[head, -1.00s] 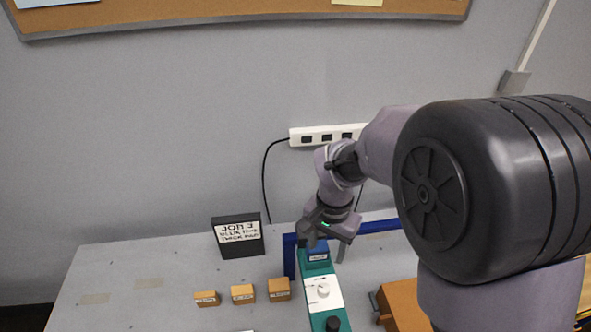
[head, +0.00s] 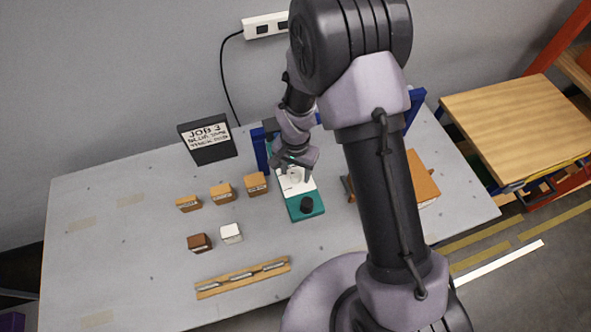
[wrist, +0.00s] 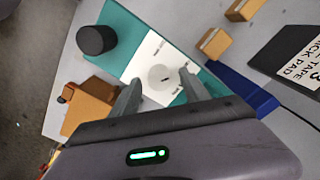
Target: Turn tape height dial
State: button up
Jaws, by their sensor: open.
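In the head view my gripper (head: 293,172) is over the upper part of the white plate and partly hides the dial. A black knob (wrist: 96,40) stands at the panel's near end and also shows in the head view (head: 306,204).
A blue frame (head: 260,150) stands at the panel's far end. Small orange blocks (head: 221,193), a brown block (head: 199,243) and a white block (head: 231,233) lie to the left. A job sign (head: 207,139) stands behind. An orange box (head: 422,180) is on the right.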

jog(key=shift+c, duration=0.4)
grip_shut()
jog(key=shift+n+b, duration=0.7)
jog(key=shift+n, duration=0.4)
jog(key=n+b, duration=0.1)
jog(key=n, duration=0.2)
jog(key=shift+n, duration=0.3)
jog(key=n+b, duration=0.1)
jog(key=n, duration=0.5)
jog(key=shift+r, duration=0.1)
